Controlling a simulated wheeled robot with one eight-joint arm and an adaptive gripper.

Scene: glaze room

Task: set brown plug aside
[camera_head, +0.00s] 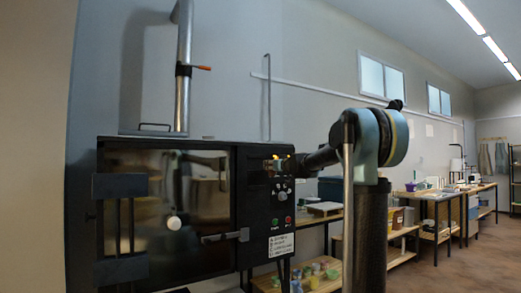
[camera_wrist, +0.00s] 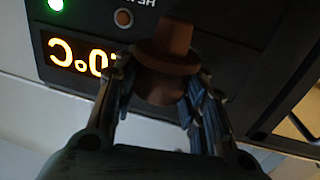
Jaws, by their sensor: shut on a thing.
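A brown plug (camera_wrist: 165,62) with a wide flange and a narrower knob shows in the wrist view. My gripper (camera_wrist: 163,84) is shut on it, one finger on each side. The plug is in front of the dark control panel (camera_wrist: 215,25), and I cannot tell whether it touches the panel. In the head view my gripper (camera_head: 286,164) is at the upper part of the kiln's control panel. The plug cannot be made out clearly there.
The black kiln (camera_head: 168,215) has a dark glossy door with a handle (camera_head: 225,237). A lit orange display (camera_wrist: 80,55) and a green light (camera_wrist: 56,5) are near the plug. A shelf table (camera_head: 320,217) stands to the right, with loaded benches (camera_head: 440,195) beyond and open floor.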

